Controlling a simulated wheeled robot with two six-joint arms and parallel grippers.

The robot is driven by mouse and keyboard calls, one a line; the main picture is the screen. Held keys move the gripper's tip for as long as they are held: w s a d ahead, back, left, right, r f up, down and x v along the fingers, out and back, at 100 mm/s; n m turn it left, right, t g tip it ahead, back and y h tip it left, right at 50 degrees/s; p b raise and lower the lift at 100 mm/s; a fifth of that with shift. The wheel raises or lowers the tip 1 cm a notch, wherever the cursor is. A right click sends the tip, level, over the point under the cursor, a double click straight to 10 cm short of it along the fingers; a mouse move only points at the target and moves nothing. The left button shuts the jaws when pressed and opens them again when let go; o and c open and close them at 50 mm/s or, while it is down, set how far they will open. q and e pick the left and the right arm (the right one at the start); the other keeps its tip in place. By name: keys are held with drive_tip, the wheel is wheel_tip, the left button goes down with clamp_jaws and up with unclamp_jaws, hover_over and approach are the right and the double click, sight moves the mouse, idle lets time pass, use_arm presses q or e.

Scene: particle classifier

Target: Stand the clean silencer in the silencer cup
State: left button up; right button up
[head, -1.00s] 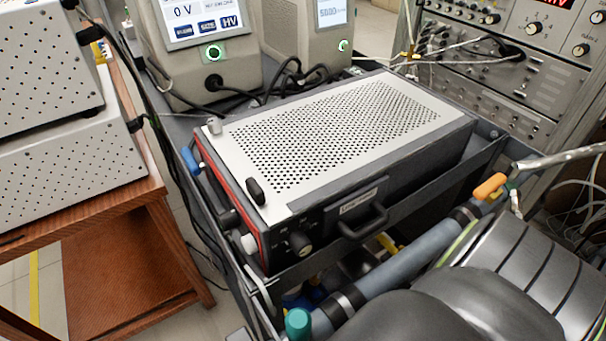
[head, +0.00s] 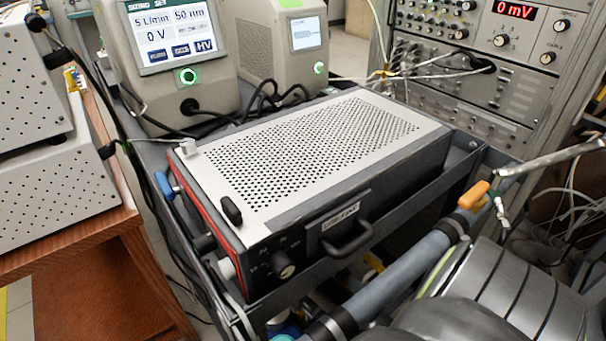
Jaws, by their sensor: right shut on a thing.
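I cannot pick out the clean silencer or the silencer cup for certain in the head view. A large dark rounded form (head: 450,320) at the bottom edge, right of centre, seems to be part of my right arm, very near the camera. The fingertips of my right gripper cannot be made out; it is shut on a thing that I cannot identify. My left gripper is not in view.
A black-sided instrument box (head: 340,230) with a perforated top stands on a grey cart. Behind it are two beige instruments with screens (head: 175,45). A grey tube (head: 400,270) and a grooved metal cylinder (head: 525,285) crowd the lower right. A wooden table (head: 90,235) stands left.

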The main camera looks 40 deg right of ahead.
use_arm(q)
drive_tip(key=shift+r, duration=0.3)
use_arm(e)
drive_tip(key=shift+f, duration=0.25)
drive_tip(key=o, duration=1)
drive_tip(key=shift+f, duration=0.15)
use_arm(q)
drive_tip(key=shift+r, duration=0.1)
use_arm(e)
drive_tip(key=shift+r, duration=0.4)
wheel_tip(320, 180, up, 10)
drive_tip(key=p, duration=0.3)
drive_tip(key=shift+r+p, duration=0.1)
drive_tip(key=shift+p, duration=0.25)
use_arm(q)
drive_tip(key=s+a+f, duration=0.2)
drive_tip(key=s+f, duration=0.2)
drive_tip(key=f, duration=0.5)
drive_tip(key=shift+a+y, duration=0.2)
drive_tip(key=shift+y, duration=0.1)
use_arm(e)
drive_tip(key=shift+r, duration=0.65)
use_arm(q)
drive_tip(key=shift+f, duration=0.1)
